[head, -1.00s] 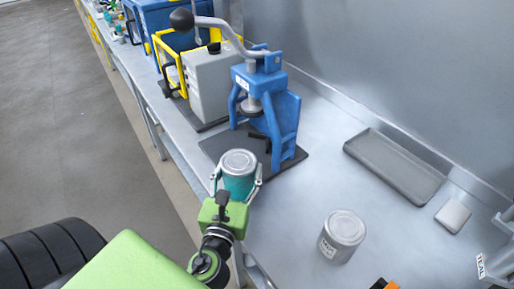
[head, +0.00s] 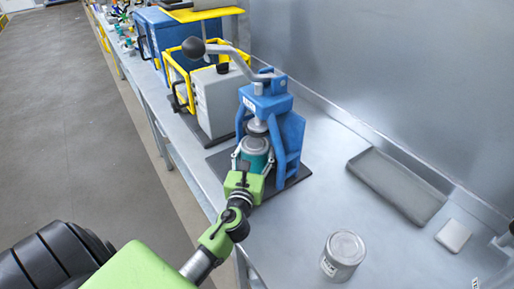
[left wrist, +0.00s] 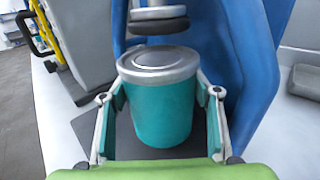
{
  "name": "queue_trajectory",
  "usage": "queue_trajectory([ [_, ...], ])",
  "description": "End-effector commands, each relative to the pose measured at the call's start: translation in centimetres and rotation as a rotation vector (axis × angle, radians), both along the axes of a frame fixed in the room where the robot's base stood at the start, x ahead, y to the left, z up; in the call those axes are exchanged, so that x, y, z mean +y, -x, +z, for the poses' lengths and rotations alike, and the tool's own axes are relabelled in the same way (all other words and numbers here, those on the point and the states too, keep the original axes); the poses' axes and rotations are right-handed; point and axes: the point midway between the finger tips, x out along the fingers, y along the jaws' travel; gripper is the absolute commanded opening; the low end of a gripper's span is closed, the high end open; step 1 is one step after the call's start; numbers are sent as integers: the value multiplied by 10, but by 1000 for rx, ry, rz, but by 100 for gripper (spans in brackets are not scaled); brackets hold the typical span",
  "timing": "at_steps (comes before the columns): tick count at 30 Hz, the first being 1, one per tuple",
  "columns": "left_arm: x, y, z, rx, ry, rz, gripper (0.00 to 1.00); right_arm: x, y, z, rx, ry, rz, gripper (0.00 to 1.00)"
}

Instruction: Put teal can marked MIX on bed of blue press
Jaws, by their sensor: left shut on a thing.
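The teal can (left wrist: 162,108) with a grey lid is upright between the fingers of my left gripper (left wrist: 160,118), which is shut on it. In the head view the can (head: 255,152) is at the front of the blue press (head: 289,140), below its round ram (head: 257,126). In the left wrist view the ram (left wrist: 158,22) hangs just above and behind the lid. I cannot tell whether the can touches the bed. No marking shows on its visible side. My right gripper is not in view.
A grey can with a label (head: 343,255) stands on the bench at the front right. A shallow grey tray (head: 398,187) and a small pale block (head: 453,235) lie to the right. A grey box with a yellow frame (head: 213,98) stands left of the press, whose lever (head: 225,50) is raised.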

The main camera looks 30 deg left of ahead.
Motion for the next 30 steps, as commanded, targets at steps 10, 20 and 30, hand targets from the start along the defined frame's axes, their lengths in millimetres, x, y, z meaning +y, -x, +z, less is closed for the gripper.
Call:
queue_trajectory([
  [10, 14, -33, 0, -3, 0, 0, 23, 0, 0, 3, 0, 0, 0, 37],
  [20, 13, -32, -12, -5, -2, 0, 23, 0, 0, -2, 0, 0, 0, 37],
  [30, 13, -31, -17, -4, -2, -1, 23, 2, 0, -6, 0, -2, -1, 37],
])
